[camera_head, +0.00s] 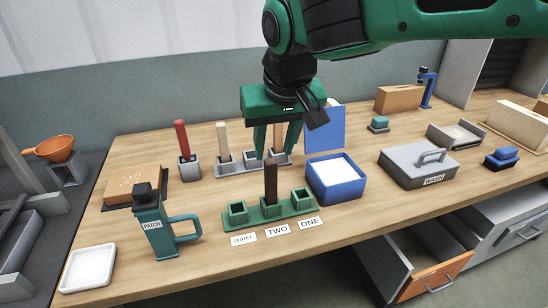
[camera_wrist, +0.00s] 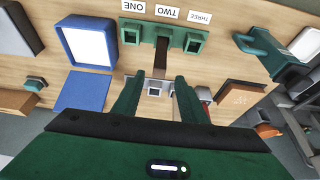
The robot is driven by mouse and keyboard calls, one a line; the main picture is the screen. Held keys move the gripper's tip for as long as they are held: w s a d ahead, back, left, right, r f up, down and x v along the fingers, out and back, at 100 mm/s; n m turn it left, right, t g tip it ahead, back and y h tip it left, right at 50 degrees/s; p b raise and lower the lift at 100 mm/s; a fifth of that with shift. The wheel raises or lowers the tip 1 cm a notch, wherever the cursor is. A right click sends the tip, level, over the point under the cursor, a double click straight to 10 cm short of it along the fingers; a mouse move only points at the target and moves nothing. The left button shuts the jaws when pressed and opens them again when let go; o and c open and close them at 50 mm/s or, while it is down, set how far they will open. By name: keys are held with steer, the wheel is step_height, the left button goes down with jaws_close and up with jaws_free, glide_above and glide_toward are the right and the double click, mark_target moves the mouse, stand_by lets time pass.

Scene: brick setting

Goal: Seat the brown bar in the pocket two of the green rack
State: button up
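The brown bar (camera_head: 270,182) stands upright in the middle pocket of the green rack (camera_head: 237,213), behind the label TWO (camera_head: 278,230). How deep it sits is hard to tell. The rack's outer pockets, by labels THREE and ONE, look empty. In the wrist view the bar (camera_wrist: 161,52) rises from the middle pocket of the rack (camera_wrist: 193,40). My gripper (camera_head: 276,155) is open, pointing down above and slightly behind the bar. In the wrist view its two fingers (camera_wrist: 153,92) are spread apart with nothing held between them; the bar's top lies just beyond their tips.
A grey rack (camera_head: 230,167) with light bars stands behind the green rack. A red bar in a grey block (camera_head: 189,167) is left of it. A blue tray (camera_head: 335,183) is close on the right, a teal PATCH bottle (camera_head: 153,228) on the left.

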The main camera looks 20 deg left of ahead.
steer(key=shift+v, duration=1.45)
steer(key=w+d+f+m+g+h, duration=0.1)
steer(key=w+d+f+m, duration=0.15)
steer(key=d, duration=1.35)
steer(key=w+d+f+m+h, duration=0.2)
steer(key=d+f+m, duration=0.1)
steer(key=d, duration=1.3)
steer(key=s+d+f+m+g, duration=0.1)
steer(key=s+d+f+m, duration=0.1)
steer(key=s+d, duration=0.45)
steer(key=s+d+f+m+g, duration=0.1)
steer(key=s+d+f+m, duration=0.15)
steer(key=d, duration=0.65)
steer(key=s+d+f+m, duration=0.1)
steer(key=s+d+f, duration=0.1)
steer(key=s, duration=0.4)
steer(key=s+d+f+m, duration=0.1)
steer(key=s+d+f, duration=0.1)
steer(key=s, duration=0.4)
steer(key=shift+d+f+m+g+y, duration=0.35)
steer(key=shift+d+m+g+y, duration=0.05)
steer(key=shift+d, duration=0.35)
steer(key=shift+s, duration=0.1)
